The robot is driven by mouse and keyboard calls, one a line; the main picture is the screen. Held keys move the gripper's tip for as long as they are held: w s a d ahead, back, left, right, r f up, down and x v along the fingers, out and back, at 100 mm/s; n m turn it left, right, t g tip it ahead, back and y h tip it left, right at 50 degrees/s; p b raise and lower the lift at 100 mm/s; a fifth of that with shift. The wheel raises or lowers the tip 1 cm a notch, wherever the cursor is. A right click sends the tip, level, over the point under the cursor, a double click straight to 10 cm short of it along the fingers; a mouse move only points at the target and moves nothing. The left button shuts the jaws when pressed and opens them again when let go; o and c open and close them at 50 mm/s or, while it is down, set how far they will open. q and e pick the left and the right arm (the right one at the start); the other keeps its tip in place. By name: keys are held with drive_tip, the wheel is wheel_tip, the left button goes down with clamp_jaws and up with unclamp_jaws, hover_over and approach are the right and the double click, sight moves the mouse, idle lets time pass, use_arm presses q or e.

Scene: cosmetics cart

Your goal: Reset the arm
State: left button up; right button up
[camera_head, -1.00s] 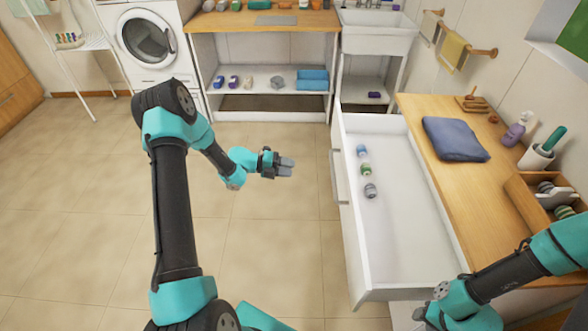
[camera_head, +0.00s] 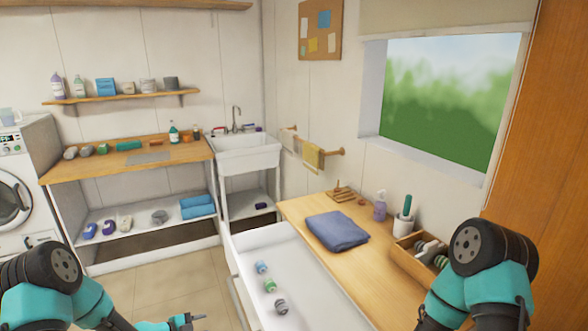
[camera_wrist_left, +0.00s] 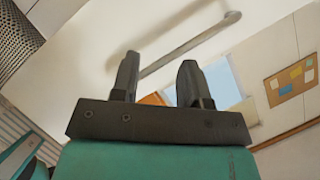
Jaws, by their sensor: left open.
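My left arm comes in at the lower left of the head view, and its gripper (camera_head: 188,321) shows small at the bottom edge, over the floor to the left of the open drawer. In the left wrist view the two dark fingers of the left gripper (camera_wrist_left: 158,82) stand apart with nothing between them. My right arm is at the lower right, in front of the wooden counter. Its gripper is outside the head view.
A white drawer (camera_head: 262,238) stands open with several small jars inside. The wooden counter (camera_head: 300,212) holds a folded blue cloth (camera_head: 338,231), a spray bottle (camera_head: 380,206), a white cup (camera_head: 403,226) and a wooden box (camera_head: 400,256). Behind are a sink (camera_head: 248,155) and a shelf unit (camera_head: 110,168).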

use_arm(q)
drive_tip(key=s+d+f+n+g+y, duration=0.2)
drive_tip(key=s+n, duration=0.5)
drive_tip(key=s, duration=0.1)
drive_tip(key=s+d+f+n+g+y, duration=0.2)
drive_tip(key=s+n, duration=0.4)
drive_tip(key=s, duration=0.3)
drive_tip(key=s+d+f+n+g+y, duration=0.2)
drive_tip(key=s+d+n+g, duration=0.2)
drive_tip(key=s+n, duration=0.3)
drive_tip(key=shift+s+d+f+n, duration=0.15)
drive_tip(key=shift+s+f+n, duration=0.2)
drive_tip(key=shift+s, duration=0.35)
